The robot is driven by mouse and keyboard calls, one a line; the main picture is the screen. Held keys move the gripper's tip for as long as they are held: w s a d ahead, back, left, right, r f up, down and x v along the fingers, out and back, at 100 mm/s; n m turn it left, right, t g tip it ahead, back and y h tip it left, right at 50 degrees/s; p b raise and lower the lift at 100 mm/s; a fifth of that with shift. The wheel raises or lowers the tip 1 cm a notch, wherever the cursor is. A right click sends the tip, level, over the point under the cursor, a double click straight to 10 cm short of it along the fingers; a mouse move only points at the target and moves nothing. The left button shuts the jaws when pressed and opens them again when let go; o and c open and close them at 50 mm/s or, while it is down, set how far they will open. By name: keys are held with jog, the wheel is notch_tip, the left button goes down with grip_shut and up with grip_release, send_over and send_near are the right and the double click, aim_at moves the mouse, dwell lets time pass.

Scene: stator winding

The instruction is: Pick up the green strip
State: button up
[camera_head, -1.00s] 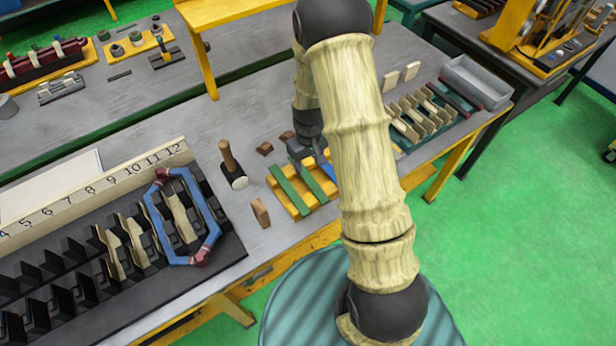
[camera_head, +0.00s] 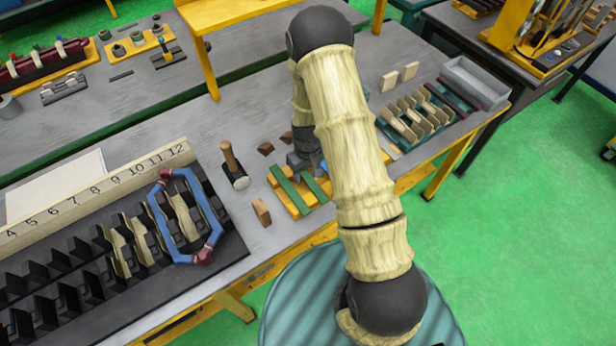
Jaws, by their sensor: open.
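Two green strips lie side by side across a yellow rack on the workbench, in the middle of the head view. The left green strip (camera_head: 290,190) is in full view. The right green strip (camera_head: 315,186) is partly covered at its far end by my gripper. My gripper (camera_head: 309,170) is open, low over the far right part of the yellow rack (camera_head: 301,207). My arm hides part of the rack's right side. I cannot tell whether the fingers touch the right strip.
A black slotted fixture with a blue coil (camera_head: 156,218) is at the left. A rack of tan pieces (camera_head: 413,122) and a grey bin (camera_head: 475,82) are at the right.

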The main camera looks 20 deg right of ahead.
aim_at(307, 176)
grip_shut()
jog(key=shift+r, duration=0.15)
notch_tip(307, 176, up, 10)
jog(key=b, duration=0.2)
jog(key=shift+b, duration=0.4)
jog(key=shift+w+f, duration=0.1)
jog(key=shift+f, duration=0.1)
dwell(0.5)
